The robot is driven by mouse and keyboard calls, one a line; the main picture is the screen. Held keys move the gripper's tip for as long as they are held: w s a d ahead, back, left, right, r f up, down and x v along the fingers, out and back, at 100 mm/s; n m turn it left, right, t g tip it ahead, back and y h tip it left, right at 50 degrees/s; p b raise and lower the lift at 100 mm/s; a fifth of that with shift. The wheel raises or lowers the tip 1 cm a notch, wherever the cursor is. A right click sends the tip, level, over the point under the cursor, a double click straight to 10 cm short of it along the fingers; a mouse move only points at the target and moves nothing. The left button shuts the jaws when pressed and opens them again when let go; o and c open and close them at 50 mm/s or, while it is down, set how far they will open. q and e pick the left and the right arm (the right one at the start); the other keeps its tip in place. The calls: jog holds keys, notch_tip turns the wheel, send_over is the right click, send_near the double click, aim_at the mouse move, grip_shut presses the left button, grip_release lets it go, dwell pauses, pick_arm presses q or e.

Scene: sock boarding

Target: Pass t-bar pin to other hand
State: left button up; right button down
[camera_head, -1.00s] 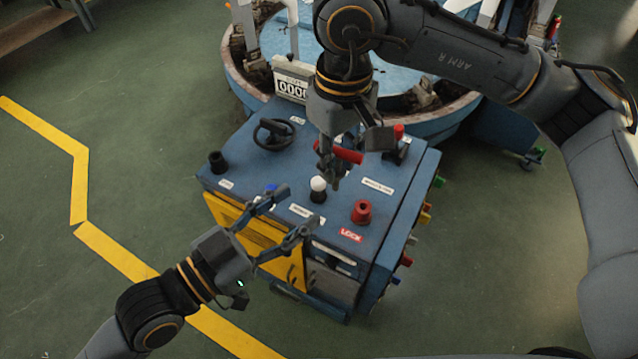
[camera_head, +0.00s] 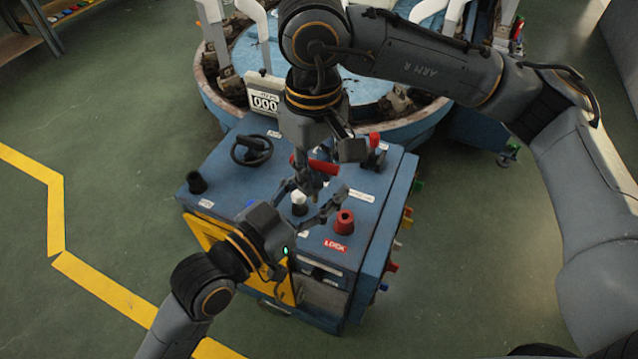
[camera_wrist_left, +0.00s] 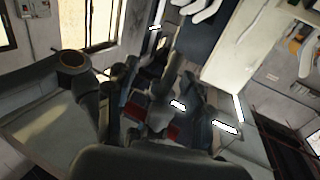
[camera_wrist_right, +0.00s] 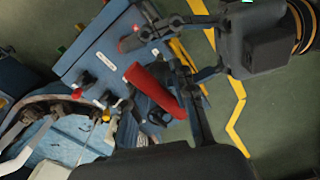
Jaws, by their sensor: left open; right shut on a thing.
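The T-bar pin shows as a thick red bar (camera_head: 322,167) in the head view. It is large and red in the right wrist view (camera_wrist_right: 152,86). My right gripper (camera_head: 311,184) points down above the blue cabinet and is shut on the pin, holding it clear of the top. My left gripper (camera_head: 316,196) is open just in front of and below the pin. Its fingers are spread toward the pin; I cannot tell whether they touch it. My left gripper also shows in the right wrist view (camera_wrist_right: 165,62). The pin's lower part is hidden by the grippers.
The blue cabinet (camera_head: 235,190) carries a black handwheel (camera_head: 252,150), a white-topped knob (camera_head: 299,198), a red knob (camera_head: 345,221) by the LOCK label and a black knob (camera_head: 197,182). A counter display (camera_head: 264,102) and a round blue machine (camera_head: 250,55) stand behind. Floor at left is free.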

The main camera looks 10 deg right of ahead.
pick_arm(q)
grip_shut()
jog(key=shift+s, duration=0.15)
pick_arm(e)
jog(key=c, duration=1)
grip_release()
jog(key=shift+w, duration=0.1)
pick_arm(q)
jog(key=shift+d, duration=0.1)
